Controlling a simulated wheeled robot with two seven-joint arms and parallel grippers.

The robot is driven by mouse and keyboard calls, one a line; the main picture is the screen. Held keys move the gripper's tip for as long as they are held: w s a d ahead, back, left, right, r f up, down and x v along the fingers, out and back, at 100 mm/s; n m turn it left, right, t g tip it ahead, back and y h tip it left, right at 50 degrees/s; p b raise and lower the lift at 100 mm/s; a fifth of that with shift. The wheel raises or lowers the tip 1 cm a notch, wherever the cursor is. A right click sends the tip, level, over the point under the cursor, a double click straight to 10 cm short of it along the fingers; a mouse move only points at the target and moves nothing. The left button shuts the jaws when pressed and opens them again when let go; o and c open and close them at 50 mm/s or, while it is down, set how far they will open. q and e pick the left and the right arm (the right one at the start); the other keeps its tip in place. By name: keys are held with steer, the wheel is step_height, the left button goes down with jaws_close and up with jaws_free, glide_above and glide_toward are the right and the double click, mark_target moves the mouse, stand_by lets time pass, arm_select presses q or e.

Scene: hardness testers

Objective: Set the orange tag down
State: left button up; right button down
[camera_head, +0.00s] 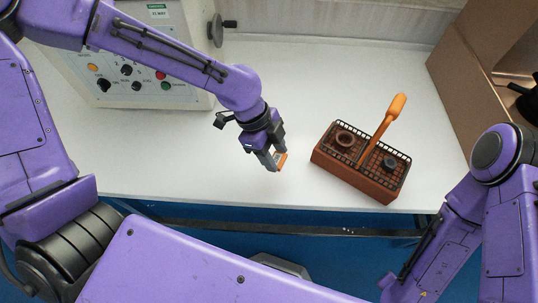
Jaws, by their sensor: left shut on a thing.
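The small orange tag (281,160) shows at the fingertips of my left gripper (273,162). The gripper is shut on it, and the fingers hide part of it. The gripper is over the front part of the white table (250,190), left of the brown basket. I cannot tell whether the tag touches the table. My right arm comes in at the lower right, and its gripper is not clearly visible.
A brown basket (345,175) with a grid top and an orange handle (387,125) stands on the table, right of my left gripper. A tester with buttons (130,70) stands at the back left. A cardboard box (465,85) is at the right.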

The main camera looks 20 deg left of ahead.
arm_select(q)
steer(key=f, duration=0.1)
steer(key=w+a+f, duration=0.1)
steer(key=w+f, duration=0.1)
steer(key=shift+a+f, duration=0.25)
steer(key=shift+a, duration=0.15)
step_height(320, 180, down, 2)
steer(key=shift+f, duration=0.4)
steer(key=shift+f, duration=0.1)
steer(key=o, duration=1)
steer(key=p+v, duration=0.1)
steer(key=v, duration=1.1)
steer(key=shift+d, duration=0.1)
steer(key=shift+r, duration=0.3)
